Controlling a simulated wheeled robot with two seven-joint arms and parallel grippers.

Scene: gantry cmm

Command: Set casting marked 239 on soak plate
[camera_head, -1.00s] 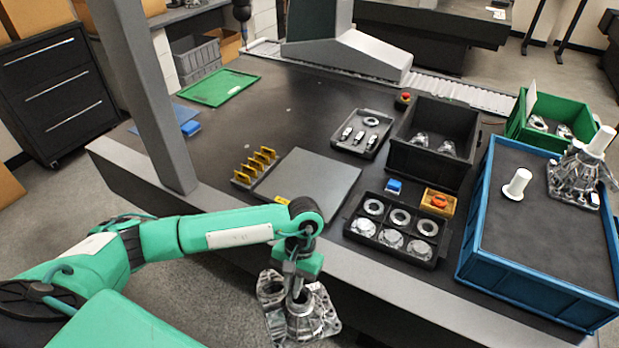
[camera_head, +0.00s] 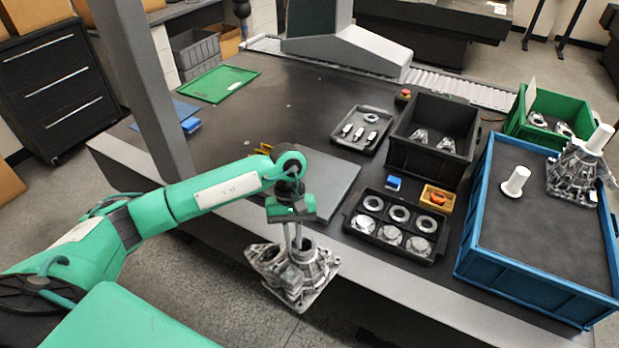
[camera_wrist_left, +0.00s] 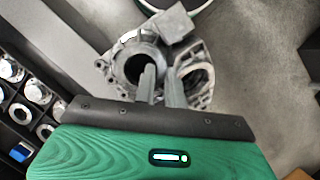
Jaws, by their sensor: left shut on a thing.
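My left gripper (camera_head: 297,246) is shut on a grey metal casting (camera_head: 296,282), with its fingers at the wall of a round bore. The casting hangs over the front edge of the table; no number is readable on it. It also shows in the left wrist view (camera_wrist_left: 130,66), between and beyond the fingers (camera_wrist_left: 160,88). A flat grey plate (camera_head: 335,178), which looks like the soak plate, lies on the table behind my left wrist, partly hidden by the arm. A second casting (camera_head: 573,178) stands at the right in the blue crate. My right gripper is not in view.
The blue crate (camera_head: 530,285) with a white post (camera_head: 515,182) stands at the right. A black tray of rings (camera_head: 385,250) lies right of the plate. Yellow clips (camera_head: 265,149) are mostly hidden behind my arm. A grey column (camera_head: 145,90) rises at the left.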

